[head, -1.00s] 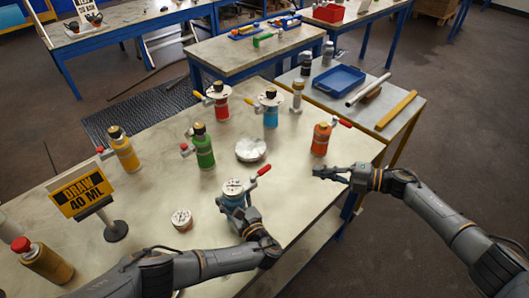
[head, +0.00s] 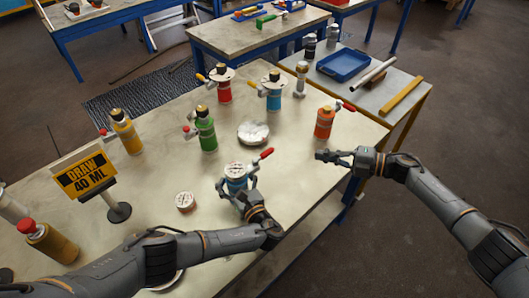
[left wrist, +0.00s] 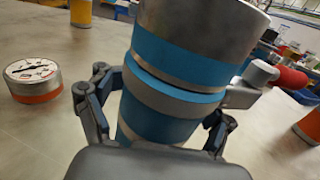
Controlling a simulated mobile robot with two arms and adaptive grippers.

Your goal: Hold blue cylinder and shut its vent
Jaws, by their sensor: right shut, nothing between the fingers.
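The blue cylinder (head: 236,184) stands upright near the table's front edge, with a pale slotted top. A lever with a red handle (head: 265,154) sticks out from its upper right side. In the left wrist view, the cylinder (left wrist: 180,100) fills the middle, and its side fitting and red handle (left wrist: 289,77) are at right. My left gripper (head: 238,193) has a finger on either side of the cylinder, seemingly touching it; its contact faces are partly hidden. My right gripper (head: 322,156) is shut and empty, right of the red handle and clear of it.
An orange vessel (head: 323,123) stands just behind my right gripper. Green (head: 207,134), red (head: 223,91), yellow (head: 128,137) and another blue vessel (head: 272,100) stand farther back. A white dish (head: 253,133), a low round tin (head: 185,202) and a "DRAW 40 ML" sign (head: 86,178) flank the cylinder.

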